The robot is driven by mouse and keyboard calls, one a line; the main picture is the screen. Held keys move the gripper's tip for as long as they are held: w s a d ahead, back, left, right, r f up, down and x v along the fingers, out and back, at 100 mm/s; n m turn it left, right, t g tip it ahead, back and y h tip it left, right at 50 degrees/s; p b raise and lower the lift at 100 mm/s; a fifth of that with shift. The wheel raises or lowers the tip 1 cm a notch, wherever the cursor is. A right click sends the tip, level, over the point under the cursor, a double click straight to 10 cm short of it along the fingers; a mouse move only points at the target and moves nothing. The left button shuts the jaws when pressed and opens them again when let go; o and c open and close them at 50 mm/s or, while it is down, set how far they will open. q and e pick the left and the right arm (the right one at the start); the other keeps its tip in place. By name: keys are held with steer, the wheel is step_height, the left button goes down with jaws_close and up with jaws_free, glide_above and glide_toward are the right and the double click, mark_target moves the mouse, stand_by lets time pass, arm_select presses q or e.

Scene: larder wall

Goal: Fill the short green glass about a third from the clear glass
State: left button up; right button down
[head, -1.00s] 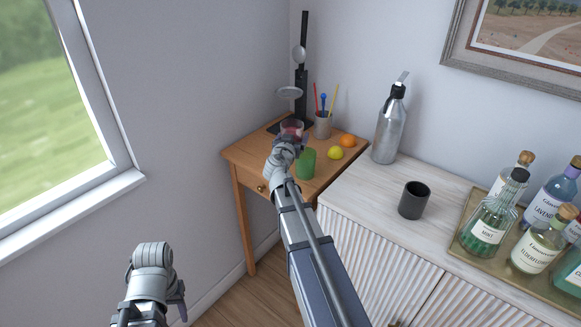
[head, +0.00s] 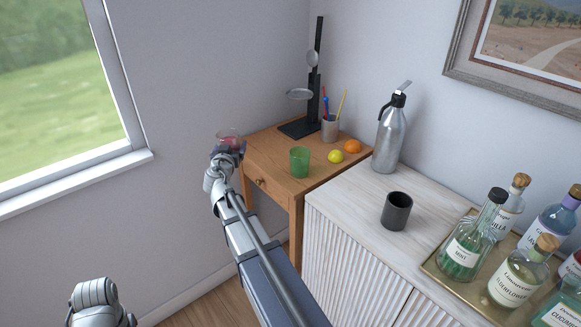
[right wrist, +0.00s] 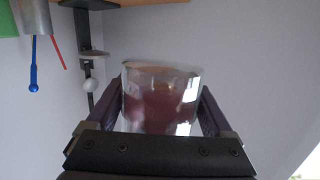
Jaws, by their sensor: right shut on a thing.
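The short green glass (head: 299,162) stands upright on the wooden side table near its front edge. My right gripper (head: 228,150) is shut on the clear glass (head: 229,138), left of the green glass and beside the table's left end. In the right wrist view the clear glass (right wrist: 162,97) sits between the two fingers with dark red liquid inside. A bit of the green glass (right wrist: 8,18) shows at the top left corner there. My left arm shows low in the head view, but its gripper's fingers are not visible.
The white cabinet holds a steel siphon (head: 390,135), a dark cup (head: 397,211) and a bottle tray (head: 437,264).

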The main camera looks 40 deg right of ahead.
steer(key=d+f+m+g+h+b, duration=0.1)
steer(key=d+f+b, duration=0.1)
steer(key=d, duration=0.1)
steer(key=s+d+f+m+g+h+b, duration=0.1)
steer(key=d+f+b, duration=0.1)
steer(key=d, duration=0.2)
steer(key=s+d+f+m+g+b, duration=0.1)
steer(key=d+f+b, duration=0.1)
steer(key=d, duration=0.2)
steer(key=shift+s+d+f+h, duration=0.1)
steer(key=shift+d+f+h, duration=0.1)
steer(key=shift+h, duration=0.2)
steer(key=shift+s+d+g, duration=0.2)
steer(key=shift+d+g, duration=0.1)
steer(key=shift+d, duration=0.15)
